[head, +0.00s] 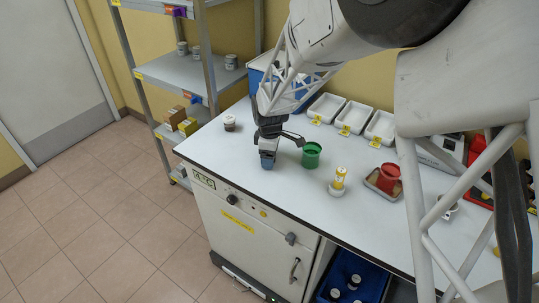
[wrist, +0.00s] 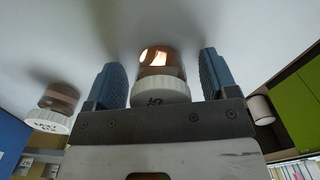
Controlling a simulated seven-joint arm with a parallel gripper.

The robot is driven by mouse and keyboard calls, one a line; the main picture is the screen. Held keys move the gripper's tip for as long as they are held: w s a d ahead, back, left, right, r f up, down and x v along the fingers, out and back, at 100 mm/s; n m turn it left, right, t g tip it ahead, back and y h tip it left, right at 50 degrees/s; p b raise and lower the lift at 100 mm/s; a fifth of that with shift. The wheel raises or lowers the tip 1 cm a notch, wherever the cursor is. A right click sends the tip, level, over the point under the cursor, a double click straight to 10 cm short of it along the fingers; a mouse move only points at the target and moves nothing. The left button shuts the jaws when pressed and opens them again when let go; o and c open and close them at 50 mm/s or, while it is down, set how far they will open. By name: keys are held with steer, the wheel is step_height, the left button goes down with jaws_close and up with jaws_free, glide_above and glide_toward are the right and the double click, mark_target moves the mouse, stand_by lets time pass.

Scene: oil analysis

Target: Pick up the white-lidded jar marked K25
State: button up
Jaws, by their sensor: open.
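In the wrist view, a jar with an amber body and a ribbed white lid (wrist: 162,92) is between my open gripper's (wrist: 168,85) two blue fingers, with a gap on each side. Dark marks on its lid end in what looks like a 5; the full marking is not readable. A second white-lidded amber jar (wrist: 50,112) is outside the fingers to the left; its lid marks are unclear. In the head view, my gripper (head: 267,160) points down low over the counter near its front left edge. One small jar (head: 230,123) shows behind it; the jar between the fingers is hidden there.
A green cup (head: 311,155) stands close right of my gripper. Farther right are a yellow-labelled bottle (head: 338,180) and a red container (head: 388,178) on a small tray. White trays (head: 354,117) and a blue box (head: 262,78) are at the back. The counter's front edge is near.

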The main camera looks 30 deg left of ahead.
steer(key=shift+c, duration=0.3)
steer(key=c, duration=0.9)
steer(key=shift+r, duration=0.1)
steer(key=shift+c, duration=0.2)
steer(key=shift+r, duration=0.75)
step_height(320, 180, up, 2)
steer(key=shift+r, duration=0.1)
steer(key=s+d, duration=0.3)
steer(key=d, duration=0.1)
steer(key=s+d, duration=0.3)
steer(key=s, duration=0.1)
steer(key=s+d+r, duration=0.1)
steer(key=s+d, duration=0.3)
steer(key=shift+d, duration=0.35)
